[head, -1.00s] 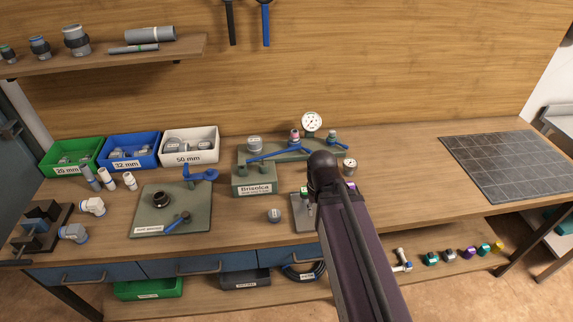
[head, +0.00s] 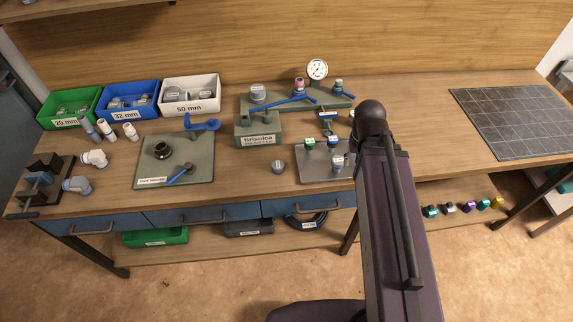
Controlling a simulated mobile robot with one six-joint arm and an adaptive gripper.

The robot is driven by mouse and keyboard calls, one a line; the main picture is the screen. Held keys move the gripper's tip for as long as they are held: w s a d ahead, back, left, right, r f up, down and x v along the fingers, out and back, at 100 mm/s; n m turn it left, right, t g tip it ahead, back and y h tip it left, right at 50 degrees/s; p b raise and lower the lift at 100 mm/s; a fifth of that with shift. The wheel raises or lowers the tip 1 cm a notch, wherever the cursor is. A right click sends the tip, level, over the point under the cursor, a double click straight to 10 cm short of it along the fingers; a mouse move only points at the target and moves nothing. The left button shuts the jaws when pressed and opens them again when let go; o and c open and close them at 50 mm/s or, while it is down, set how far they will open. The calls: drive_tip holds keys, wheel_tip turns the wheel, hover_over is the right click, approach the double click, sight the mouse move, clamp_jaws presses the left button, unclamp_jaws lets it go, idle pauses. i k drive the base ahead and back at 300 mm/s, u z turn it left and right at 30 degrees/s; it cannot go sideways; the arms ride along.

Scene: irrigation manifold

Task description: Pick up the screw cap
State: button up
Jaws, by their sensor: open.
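A small grey cap (head: 278,166) with a pale top sits alone on the bench near its front edge, and looks like the screw cap. Another grey round cap (head: 258,92) sits on the green manifold base at the back. My dark arm rises from the bottom right of the cap, and its black rounded joint is well to the cap's right. My gripper cannot be made out in the head view. Nothing touches or covers the small grey cap.
Right of the cap is a grey plate (head: 315,176) with small valves. Behind it stands the green Brisolca block (head: 257,131). Left is a green plate (head: 200,167) with a black ring and blue handle. The bench right of my arm is clear up to a grid mat (head: 515,120).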

sight(278, 166)
drive_tip(key=z, duration=0.15)
drive_tip(key=k, duration=1.75)
drive_tip(key=u, duration=0.45)
drive_tip(key=i, duration=1)
drive_tip(key=u, duration=0.05)
